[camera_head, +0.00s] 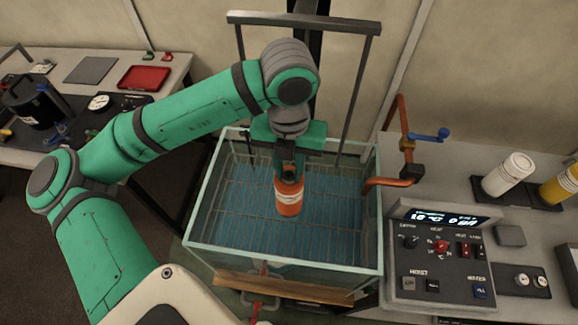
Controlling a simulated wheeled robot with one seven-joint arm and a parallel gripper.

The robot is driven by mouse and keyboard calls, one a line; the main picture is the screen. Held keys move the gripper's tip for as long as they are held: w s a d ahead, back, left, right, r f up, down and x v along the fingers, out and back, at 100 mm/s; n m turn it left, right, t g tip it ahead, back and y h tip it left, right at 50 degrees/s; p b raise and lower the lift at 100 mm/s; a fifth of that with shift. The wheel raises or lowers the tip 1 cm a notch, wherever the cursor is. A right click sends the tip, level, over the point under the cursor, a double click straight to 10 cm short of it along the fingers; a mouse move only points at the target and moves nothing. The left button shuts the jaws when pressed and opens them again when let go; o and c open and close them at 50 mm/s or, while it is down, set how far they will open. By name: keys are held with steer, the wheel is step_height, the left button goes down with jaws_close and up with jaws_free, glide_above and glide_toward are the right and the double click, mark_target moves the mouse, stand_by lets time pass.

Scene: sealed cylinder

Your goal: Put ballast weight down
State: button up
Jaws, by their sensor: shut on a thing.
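The ballast weight appears to be the orange cylinder (288,203) with a pale band, held upright over the glass tank. My gripper (288,174) points down and is shut on the top of this cylinder. The tank (190,222) has clear walls and blue water with a wire grid or basket inside. The cylinder's lower end shows against the blue water; I cannot tell whether it touches the water or the grid. My green arm reaches in from the left and hides part of the tank's back edge.
A dark hoist frame (372,75) stands over the tank. A copper pipe with a blue-handled valve (428,135) is at its right. A control panel (440,262) and white and yellow cylinders (508,175) sit on the right bench. A red tray (144,77) lies on the left bench.

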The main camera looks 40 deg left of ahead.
mark_target(289, 174)
steer(key=shift+f, duration=0.3)
steer(key=shift+s+f, duration=0.1)
steer(key=shift+f, duration=0.25)
steer(key=o, duration=1.1)
steer(key=shift+c, duration=0.2)
steer(key=shift+r, duration=0.1)
step_height(289, 174, up, 13)
steer(key=shift+r, duration=0.15)
